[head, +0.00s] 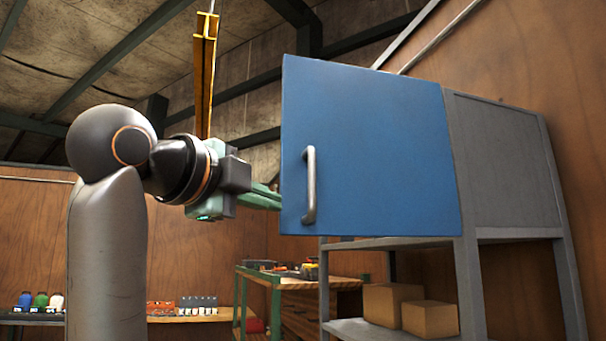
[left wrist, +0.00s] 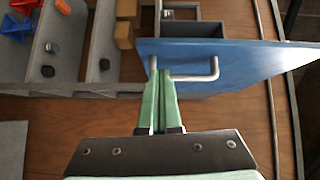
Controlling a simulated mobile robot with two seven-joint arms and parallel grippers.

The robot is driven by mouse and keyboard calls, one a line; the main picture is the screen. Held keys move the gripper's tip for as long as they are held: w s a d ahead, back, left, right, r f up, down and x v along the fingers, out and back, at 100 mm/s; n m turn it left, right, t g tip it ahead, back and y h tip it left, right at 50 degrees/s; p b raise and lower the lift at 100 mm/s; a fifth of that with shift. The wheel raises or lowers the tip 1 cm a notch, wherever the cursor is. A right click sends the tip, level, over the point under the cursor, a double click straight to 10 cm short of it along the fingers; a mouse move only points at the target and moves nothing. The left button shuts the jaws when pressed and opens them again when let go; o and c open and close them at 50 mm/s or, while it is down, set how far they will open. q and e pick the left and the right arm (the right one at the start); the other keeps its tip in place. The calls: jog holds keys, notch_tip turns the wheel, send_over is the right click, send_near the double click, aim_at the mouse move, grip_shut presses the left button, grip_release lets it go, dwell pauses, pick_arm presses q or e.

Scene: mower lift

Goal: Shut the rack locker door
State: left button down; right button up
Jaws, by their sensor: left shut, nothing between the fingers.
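The blue locker door (head: 370,150) with its metal bar handle (head: 309,185) fills the middle of the head view. It hangs on the grey rack locker (head: 505,160). In the left wrist view the door (left wrist: 255,60) stands out at an angle from the grey locker walls, so it is open. My left gripper (head: 264,196) is at the door's free left edge; its fingertips are hidden behind the door in the head view. In the left wrist view the shut, empty fingers (left wrist: 163,80) overlap one end of the handle (left wrist: 195,77). I cannot tell whether they touch. My right gripper is not in view.
Below the locker, cardboard boxes (head: 430,318) sit on the rack's shelf. A workbench (head: 300,281) stands behind, and a yellow beam (head: 205,70) hangs above my left wrist. A wooden wall (head: 545,60) is close on the right.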

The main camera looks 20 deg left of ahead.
aim_at(296, 182)
pick_arm(q)
jog(key=s+r+m, duration=0.1)
jog(key=s+r, duration=0.2)
jog(key=r, duration=0.1)
jog(key=p+x, duration=0.3)
jog(key=x, duration=0.6)
jog(key=shift+r+p, duration=0.2)
jog(key=shift+p, duration=0.1)
jog(key=shift+w+d, duration=0.1)
jog(key=shift+w, duration=0.3)
